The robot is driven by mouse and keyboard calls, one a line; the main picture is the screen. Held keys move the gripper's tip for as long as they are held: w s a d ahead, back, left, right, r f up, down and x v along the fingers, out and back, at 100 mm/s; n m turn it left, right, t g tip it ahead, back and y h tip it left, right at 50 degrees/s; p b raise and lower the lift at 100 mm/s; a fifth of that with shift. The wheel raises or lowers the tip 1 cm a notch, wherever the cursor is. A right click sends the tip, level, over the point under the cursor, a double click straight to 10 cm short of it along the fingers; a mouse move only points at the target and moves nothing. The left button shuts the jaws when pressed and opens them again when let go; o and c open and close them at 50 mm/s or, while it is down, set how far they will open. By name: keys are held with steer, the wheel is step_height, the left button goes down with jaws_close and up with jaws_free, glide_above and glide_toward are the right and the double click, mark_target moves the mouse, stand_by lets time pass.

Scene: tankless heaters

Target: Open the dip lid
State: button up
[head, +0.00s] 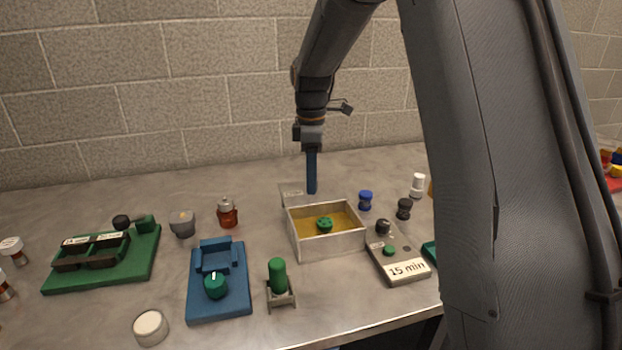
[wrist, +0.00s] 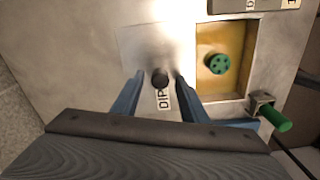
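The metal dip box (head: 328,246) stands mid-counter with its top uncovered, showing yellow liquid and a green holed round piece (head: 324,224) inside. The dip lid (wrist: 150,42), a flat shiny plate, lies off the opening, beside the box in the wrist view. It also shows behind the box in the head view (head: 290,188). The lid's black knob (wrist: 159,77) is beside a "DIP" label (wrist: 163,99). My gripper (wrist: 160,75) is open, its blue fingers on either side of the knob with small gaps. In the head view, my gripper (head: 311,191) points down behind the box.
A green handle in a stand (head: 278,278) and a blue fixture with a dial (head: 219,283) are in front and left. A "15 min" timer (head: 402,268) sits right of the box. Blue (head: 365,200) and black (head: 404,208) knobs stand behind it. The brick wall is behind.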

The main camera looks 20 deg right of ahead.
step_height(320, 180, up, 7)
steer(key=shift+r+b, duration=0.2)
steer(key=shift+b, duration=0.4)
